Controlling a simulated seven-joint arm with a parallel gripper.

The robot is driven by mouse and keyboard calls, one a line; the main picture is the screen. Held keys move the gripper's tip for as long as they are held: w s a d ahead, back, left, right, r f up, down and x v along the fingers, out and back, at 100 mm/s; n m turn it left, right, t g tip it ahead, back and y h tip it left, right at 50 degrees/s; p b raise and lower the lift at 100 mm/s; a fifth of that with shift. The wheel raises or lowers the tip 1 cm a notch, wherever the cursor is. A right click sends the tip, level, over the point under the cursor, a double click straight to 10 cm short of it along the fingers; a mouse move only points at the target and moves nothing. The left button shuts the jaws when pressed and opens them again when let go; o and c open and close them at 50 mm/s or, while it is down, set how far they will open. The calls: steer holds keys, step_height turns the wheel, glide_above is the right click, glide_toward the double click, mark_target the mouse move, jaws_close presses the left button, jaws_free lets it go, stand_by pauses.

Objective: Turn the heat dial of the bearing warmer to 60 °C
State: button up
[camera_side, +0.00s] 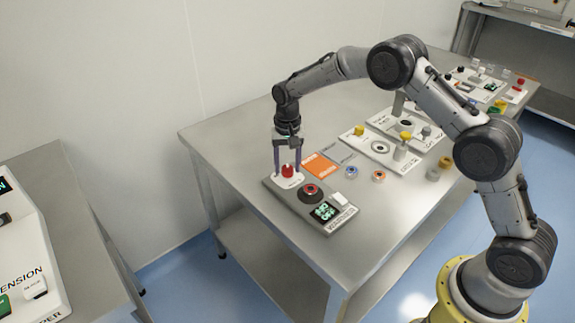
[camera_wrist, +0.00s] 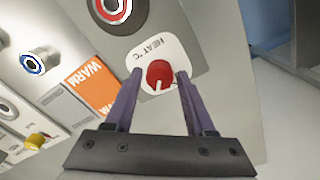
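The bearing warmer (camera_side: 275,184) is a grey panel at the near left corner of the metal table. Its heat dial (camera_side: 287,170) is a red knob on a white plate. In the wrist view the dial (camera_wrist: 160,73) sits under the label "HEAT °C", with a white mark at its lower edge. My gripper (camera_side: 287,173) points down over the dial, and its purple fingers (camera_wrist: 160,76) stand apart on either side of it. Slim gaps seem to show beside the knob; contact is not clear. The dial's scale figures are not readable.
The warmer also carries a black ring with a red centre (camera_side: 311,190), a lit green display (camera_side: 325,211) too small to read, and a white switch (camera_side: 339,198). An orange "WARM" card (camera_wrist: 92,88) and small rings lie beside it. More fixtures stand farther right.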

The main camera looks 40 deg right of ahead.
mark_target(287, 168)
steer(key=shift+o, duration=0.8)
steer(key=shift+f, duration=0.1)
step_height(287, 168, up, 14)
